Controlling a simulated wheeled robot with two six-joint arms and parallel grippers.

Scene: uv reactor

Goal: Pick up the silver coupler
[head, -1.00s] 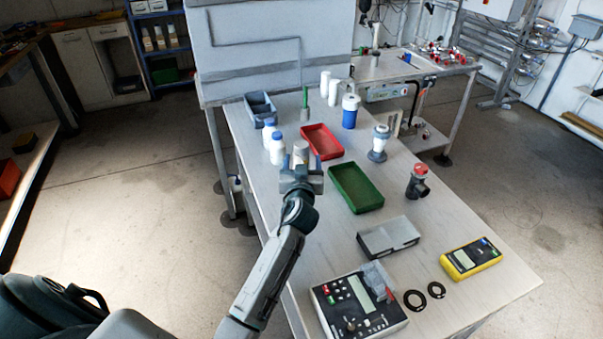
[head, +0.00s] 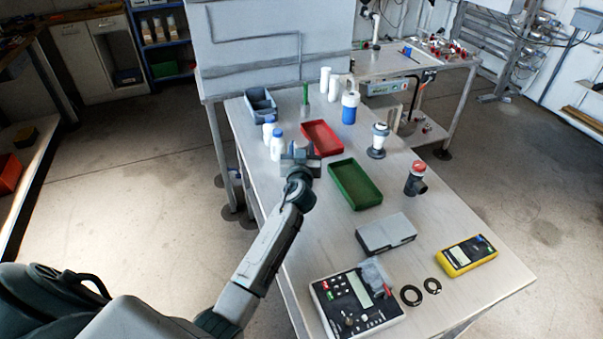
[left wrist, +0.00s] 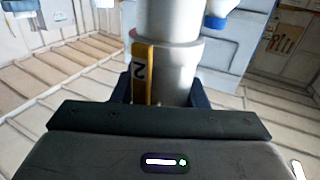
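The silver coupler is a smooth grey cylinder (left wrist: 175,75) filling the middle of the left wrist view. A yellow strip marked 2 shows at its left edge. My left gripper (head: 300,150) is on the left part of the bench, near the red tray. Its fingers stand apart, one on each side of the coupler in the left wrist view. Whether they touch it is unclear. In the head view the gripper hides the coupler. My right gripper is not in view.
Two white bottles with blue caps (head: 277,145) stand close left of the gripper. A red tray (head: 322,138) and a green tray (head: 355,184) lie to its right. A blue-grey bin (head: 261,105) stands behind. A grey box (head: 386,234) and a control unit (head: 355,303) are nearer.

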